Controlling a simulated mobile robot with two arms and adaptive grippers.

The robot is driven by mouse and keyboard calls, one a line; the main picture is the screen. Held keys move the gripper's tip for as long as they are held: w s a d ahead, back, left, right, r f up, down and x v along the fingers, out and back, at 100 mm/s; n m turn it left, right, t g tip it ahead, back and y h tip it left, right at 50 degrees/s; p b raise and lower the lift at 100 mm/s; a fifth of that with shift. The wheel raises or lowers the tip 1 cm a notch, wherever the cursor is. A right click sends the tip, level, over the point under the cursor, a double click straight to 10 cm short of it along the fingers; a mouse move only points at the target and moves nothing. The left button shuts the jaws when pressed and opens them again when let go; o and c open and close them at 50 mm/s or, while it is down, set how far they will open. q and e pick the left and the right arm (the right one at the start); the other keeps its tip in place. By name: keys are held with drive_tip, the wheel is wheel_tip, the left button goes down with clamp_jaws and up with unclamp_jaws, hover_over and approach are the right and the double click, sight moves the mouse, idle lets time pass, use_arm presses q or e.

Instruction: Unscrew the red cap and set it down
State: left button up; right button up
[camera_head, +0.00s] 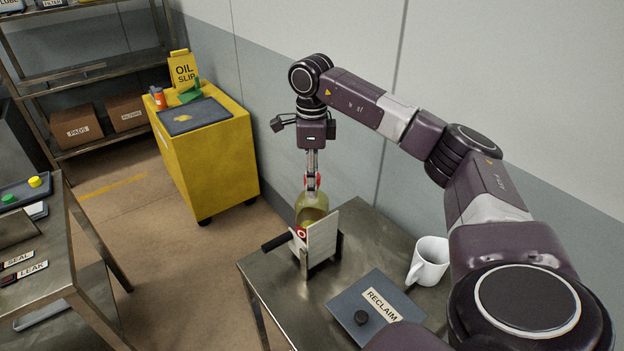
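The red cap (305,180) is at the top of a translucent yellowish bottle (311,207). The bottle stands upright in a holder with a pale front plate (323,236) on the metal table, and its lower part is hidden. My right gripper (313,186) points straight down from above, with its fingertips at the cap and covering part of it. The view is too small and oblique to tell whether the fingers press on the cap or stand just clear. My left gripper is not in view.
A black handle (276,242) juts left from the holder. A yellow cart (222,150) stands beyond, left.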

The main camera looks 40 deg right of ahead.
drive_tip(key=m, duration=0.4)
drive_tip(key=c, duration=0.7)
drive_tip(key=n, duration=1.1)
drive_tip(key=shift+n, duration=0.4)
drive_tip(key=o, duration=0.7)
